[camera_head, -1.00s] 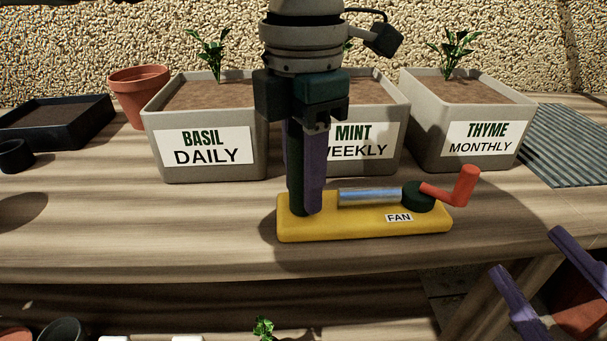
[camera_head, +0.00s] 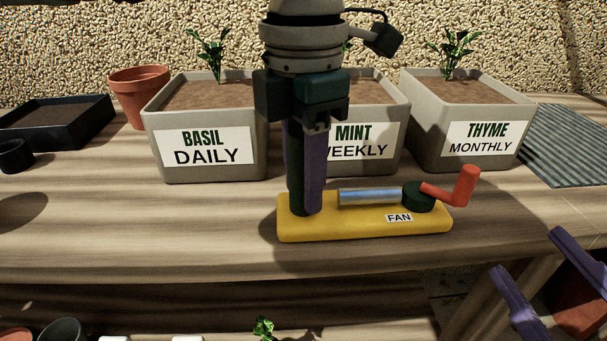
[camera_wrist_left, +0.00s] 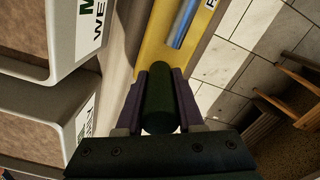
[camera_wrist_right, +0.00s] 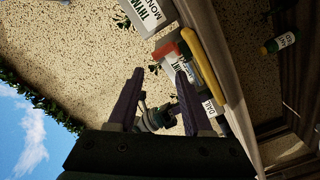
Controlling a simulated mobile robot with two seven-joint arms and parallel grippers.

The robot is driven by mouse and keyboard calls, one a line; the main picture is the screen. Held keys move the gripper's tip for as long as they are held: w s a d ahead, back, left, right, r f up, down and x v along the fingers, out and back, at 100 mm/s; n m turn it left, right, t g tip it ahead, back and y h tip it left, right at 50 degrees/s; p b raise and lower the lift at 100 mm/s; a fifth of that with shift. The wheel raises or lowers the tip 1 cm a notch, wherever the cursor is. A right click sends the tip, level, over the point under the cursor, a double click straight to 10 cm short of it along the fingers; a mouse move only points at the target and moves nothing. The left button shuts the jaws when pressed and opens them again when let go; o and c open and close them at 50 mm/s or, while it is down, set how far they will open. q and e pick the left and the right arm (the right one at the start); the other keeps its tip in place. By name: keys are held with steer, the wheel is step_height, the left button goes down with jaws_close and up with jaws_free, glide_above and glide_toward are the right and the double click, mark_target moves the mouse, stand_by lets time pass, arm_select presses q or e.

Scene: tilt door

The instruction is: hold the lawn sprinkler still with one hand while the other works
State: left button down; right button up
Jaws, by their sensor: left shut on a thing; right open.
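The lawn sprinkler (camera_head: 340,229) has a yellow base labelled "FAN", a silver tube (camera_head: 369,196), a dark green hub (camera_head: 418,197) and a red crank handle (camera_head: 466,187). It lies on the wooden bench. My left gripper (camera_head: 306,205) points down and is shut on the dark green upright grip at the base's left end. The left wrist view shows this green cylinder (camera_wrist_left: 160,95) between the fingers. My right gripper (camera_head: 525,252) is open and empty at the lower right, in front of the bench edge and apart from the crank.
Planters labelled basil (camera_head: 211,157), mint (camera_head: 380,150) and thyme (camera_head: 475,145) stand behind the sprinkler. A terracotta pot (camera_head: 139,93) and black tray (camera_head: 50,125) are at the left, a ribbed mat (camera_head: 572,145) at the right. The bench right of the crank is clear.

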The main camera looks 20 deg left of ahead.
steer(key=shift+c, duration=0.2)
steer(key=c, duration=0.4)
steer(key=shift+w+d+r+n, duration=0.1)
steer(key=shift+r+n, duration=0.25)
steer(key=shift+n, duration=0.35)
steer(key=c, duration=0.3)
steer(key=r+n, duration=0.1)
steer(key=n, duration=0.1)
steer(key=r+n, duration=0.1)
steer(key=n, duration=0.1)
steer(key=r+n, duration=0.1)
steer(key=n, duration=0.2)
steer(key=shift+d, duration=0.3)
jaws_close()
steer(key=shift+s+d+n+g+h, duration=0.45)
steer(key=shift+s+n, duration=0.45)
steer(key=shift+n, duration=1.95)
steer(key=shift+s+d+n+g+h, duration=0.2)
steer(key=shift+s+n+g, duration=0.55)
steer(key=shift+n, duration=2.15)
steer(key=shift+s+d+n+g+h, duration=0.35)
steer(key=shift+s+n, duration=0.65)
steer(key=shift+n, duration=1.85)
